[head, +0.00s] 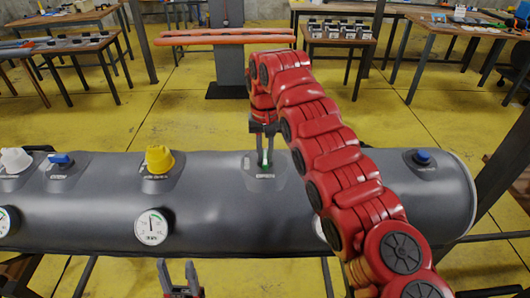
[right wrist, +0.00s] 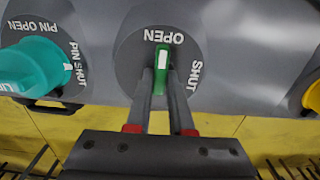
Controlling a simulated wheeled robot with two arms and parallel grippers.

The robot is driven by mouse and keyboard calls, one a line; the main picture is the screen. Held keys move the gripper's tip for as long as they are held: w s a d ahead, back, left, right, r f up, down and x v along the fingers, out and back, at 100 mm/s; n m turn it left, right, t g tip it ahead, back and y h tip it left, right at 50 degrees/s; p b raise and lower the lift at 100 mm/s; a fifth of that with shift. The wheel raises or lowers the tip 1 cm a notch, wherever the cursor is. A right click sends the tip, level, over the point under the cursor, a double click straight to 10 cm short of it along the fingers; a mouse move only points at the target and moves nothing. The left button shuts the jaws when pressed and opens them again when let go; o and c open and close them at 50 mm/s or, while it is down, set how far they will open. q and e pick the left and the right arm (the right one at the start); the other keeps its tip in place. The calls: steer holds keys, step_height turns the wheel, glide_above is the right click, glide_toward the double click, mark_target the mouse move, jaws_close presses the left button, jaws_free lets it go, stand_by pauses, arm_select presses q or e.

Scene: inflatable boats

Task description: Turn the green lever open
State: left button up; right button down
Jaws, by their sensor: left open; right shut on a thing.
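The green lever (right wrist: 163,72) sits on a round grey plate in the right wrist view. Its white-marked end lies just below the word OPEN, with SHUT to the right. My right gripper (right wrist: 161,88) is shut on the lever, one finger on each side. In the head view the lever (head: 265,160) shows small on top of the grey tube (head: 100,220), with my right gripper (head: 264,140) reaching down on it. My left gripper (head: 181,284) is open and empty in front of the tube, at the bottom of the view.
A teal knob (right wrist: 35,66) marked PIN OPEN and PIN SHUT is beside the lever. Tables with small items stand behind, across a yellow floor.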

mark_target(264, 155)
steer(key=c, duration=0.8)
jaws_free()
steer(key=shift+r, duration=0.1)
step_height(264, 155, up, 6)
steer(key=p, duration=0.3)
steer(key=shift+a+r, duration=0.15)
steer(key=shift+r, duration=0.05)
step_height(264, 155, up, 11)
steer(key=p, duration=1.1)
steer(key=shift+d, duration=0.2)
steer(key=shift+f, duration=0.15)
